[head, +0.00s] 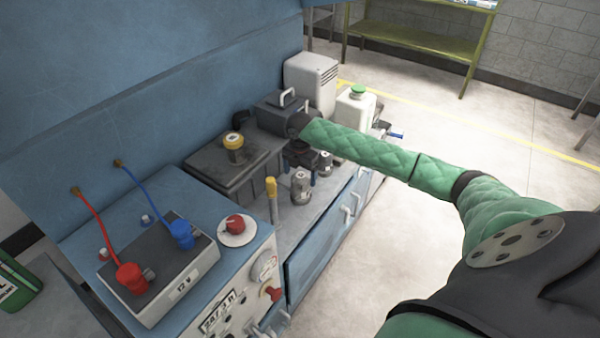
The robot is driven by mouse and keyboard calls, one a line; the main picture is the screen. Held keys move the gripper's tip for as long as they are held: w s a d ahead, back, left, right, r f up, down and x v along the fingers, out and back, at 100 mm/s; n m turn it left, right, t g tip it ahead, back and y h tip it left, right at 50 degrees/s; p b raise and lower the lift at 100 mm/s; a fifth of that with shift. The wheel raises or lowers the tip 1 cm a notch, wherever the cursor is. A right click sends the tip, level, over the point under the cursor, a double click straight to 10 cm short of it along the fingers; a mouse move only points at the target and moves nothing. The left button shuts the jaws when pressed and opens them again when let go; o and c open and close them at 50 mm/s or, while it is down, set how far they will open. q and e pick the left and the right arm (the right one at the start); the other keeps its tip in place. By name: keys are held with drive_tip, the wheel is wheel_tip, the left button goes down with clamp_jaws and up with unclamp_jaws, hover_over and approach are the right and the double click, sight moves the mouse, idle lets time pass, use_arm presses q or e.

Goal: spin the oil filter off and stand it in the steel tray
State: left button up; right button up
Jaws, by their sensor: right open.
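My right arm comes in from the right, and its dark gripper (300,171) points down over the far part of the machine. A grey canister, which looks like an oil filter (301,187), stands upright just in front of the gripper. A second, similar grey canister (325,164) is just right of the gripper, partly hidden by the arm. I cannot tell which one the task means, or whether anything is between the fingers. I cannot make out the steel tray. My left gripper is not in view.
A yellow-handled dipstick (271,187) stands left of the canisters. A dark tank with a yellow cap (234,142) is behind it. A 12 V battery (160,272) with red and blue clamps sits near left. A white jug with a green cap (355,106) is beyond the arm. Floor at right is clear.

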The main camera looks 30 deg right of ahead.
sight(302, 187)
use_arm(q)
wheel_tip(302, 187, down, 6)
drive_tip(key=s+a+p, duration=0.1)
drive_tip(key=shift+p, duration=0.4)
use_arm(e)
drive_tip(key=shift+f, duration=3.4)
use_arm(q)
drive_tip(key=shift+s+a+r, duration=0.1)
use_arm(e)
drive_tip(key=c, duration=1.2)
drive_tip(key=shift+d+n, duration=0.1)
drive_tip(key=shift+n, duration=1)
drive_tip(key=shift+c, duration=0.2)
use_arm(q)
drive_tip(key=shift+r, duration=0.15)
use_arm(e)
drive_tip(key=n, duration=0.3)
drive_tip(key=shift+s, duration=0.15)
drive_tip(key=shift+n, duration=0.9)
drive_tip(key=shift+s+d+n, duration=0.1)
drive_tip(key=shift+n, duration=1.6)
